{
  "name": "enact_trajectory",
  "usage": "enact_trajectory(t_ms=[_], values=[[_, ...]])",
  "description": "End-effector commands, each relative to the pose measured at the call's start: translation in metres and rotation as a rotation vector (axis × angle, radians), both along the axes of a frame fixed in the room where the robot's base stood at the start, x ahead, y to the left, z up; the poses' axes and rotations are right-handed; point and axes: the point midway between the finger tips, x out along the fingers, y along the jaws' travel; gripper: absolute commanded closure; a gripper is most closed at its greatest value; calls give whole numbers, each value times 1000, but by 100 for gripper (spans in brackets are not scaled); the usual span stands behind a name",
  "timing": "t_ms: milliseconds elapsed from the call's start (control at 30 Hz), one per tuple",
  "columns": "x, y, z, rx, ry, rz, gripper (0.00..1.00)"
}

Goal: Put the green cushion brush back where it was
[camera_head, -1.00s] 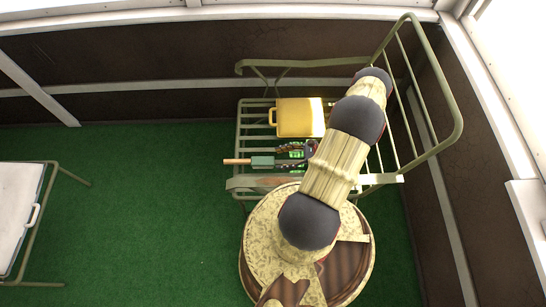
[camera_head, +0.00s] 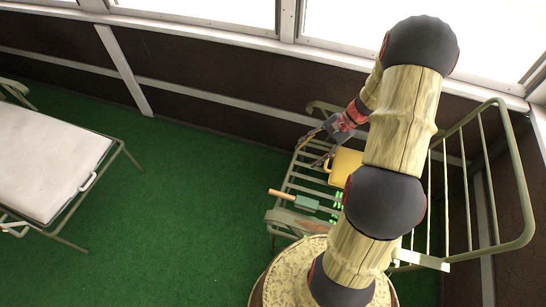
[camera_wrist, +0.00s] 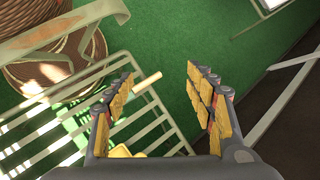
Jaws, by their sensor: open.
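The green brush (camera_head: 307,203) with a pale wooden handle (camera_head: 282,194) lies on the slatted metal seat (camera_head: 284,217), handle towards the left. My gripper (camera_head: 308,154) is open and empty, above the far left part of the seat and apart from the brush. In the wrist view, my gripper's two padded fingers (camera_wrist: 160,72) are spread wide with nothing held between them. The wooden handle (camera_wrist: 148,82) shows beyond the left finger, which hides the brush's head.
A yellow object with a handle (camera_head: 345,163) sits on the seat behind the brush, partly hidden by my arm. Small bright green pieces (camera_head: 338,198) show beside the brush. The seat's tall rail (camera_head: 520,185) is at right. A white-topped table (camera_head: 48,165) stands left; green floor between is clear.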

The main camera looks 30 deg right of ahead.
Motion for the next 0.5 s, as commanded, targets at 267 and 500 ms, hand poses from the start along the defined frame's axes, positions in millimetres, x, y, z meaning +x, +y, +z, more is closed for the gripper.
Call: enact_trajectory(t_ms=[267, 500], values=[[5, 75, 114, -270, -118, 345, 45], [-20, 138, 191, -497, -251, 611, 45]])
